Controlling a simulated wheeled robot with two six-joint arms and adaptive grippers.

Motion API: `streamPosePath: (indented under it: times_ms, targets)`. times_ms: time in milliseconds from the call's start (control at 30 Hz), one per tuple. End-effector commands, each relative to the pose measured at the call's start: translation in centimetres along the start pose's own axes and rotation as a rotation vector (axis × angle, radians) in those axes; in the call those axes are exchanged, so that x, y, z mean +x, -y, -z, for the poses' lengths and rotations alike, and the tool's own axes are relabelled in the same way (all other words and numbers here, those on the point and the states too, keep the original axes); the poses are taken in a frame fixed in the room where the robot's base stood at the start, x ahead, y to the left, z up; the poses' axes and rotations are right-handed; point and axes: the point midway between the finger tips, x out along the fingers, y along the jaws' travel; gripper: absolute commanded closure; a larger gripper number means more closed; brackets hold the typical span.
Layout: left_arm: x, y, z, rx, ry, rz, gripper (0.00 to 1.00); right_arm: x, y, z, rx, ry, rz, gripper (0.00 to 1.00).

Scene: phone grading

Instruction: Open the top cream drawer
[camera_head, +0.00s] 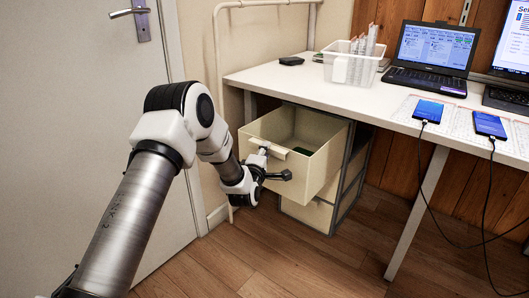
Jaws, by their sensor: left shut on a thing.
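The top cream drawer (322,162) is pulled well out of the cabinet (352,168) under the left end of the desk. Its inside shows, with something dark green lying at the bottom toward the back. My left gripper (268,150) is at the front of the drawer, shut on its pale handle (279,152). The lower drawers (308,213) look closed; the top drawer and my arm partly hide them. My right gripper is not in view.
The white desk (325,86) overhangs the cabinet. On it are a clear bin (351,66), a laptop (432,55) and two phones (428,110) with cables hanging down. A door (85,120) stands at the left. The wooden floor (265,260) before the cabinet is clear.

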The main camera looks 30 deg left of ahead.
Motion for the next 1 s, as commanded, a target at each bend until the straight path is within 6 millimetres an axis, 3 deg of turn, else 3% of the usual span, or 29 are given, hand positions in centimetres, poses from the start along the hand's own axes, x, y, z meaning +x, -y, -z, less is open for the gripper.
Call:
streamPosePath:
  times_ms: [300, 333, 367, 400, 767, 867, 1000]
  targets:
    - [-0.1, 0.5, -0.1, 0.004, 0.005, 0.011, 1.00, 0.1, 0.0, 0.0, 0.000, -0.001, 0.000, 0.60]
    - [-0.1, 0.5, -0.1, 0.004, 0.005, 0.011, 0.69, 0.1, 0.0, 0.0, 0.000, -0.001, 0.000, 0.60]
    - [-0.1, 0.5, -0.1, 0.004, 0.005, 0.011, 0.58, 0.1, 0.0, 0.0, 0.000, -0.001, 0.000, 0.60]
    - [-0.1, 0.4, -0.1, 0.003, 0.004, 0.010, 0.54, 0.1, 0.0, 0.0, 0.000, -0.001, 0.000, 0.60]
    - [-0.7, 0.2, -0.1, 0.001, 0.002, 0.005, 0.54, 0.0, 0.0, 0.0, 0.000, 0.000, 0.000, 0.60]
    - [-2.3, 0.1, -0.1, 0.001, 0.002, 0.006, 0.54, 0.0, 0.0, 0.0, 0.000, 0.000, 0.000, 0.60]
    - [-5.9, 0.2, -0.1, 0.000, 0.004, 0.008, 0.54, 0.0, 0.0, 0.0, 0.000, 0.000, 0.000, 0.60]
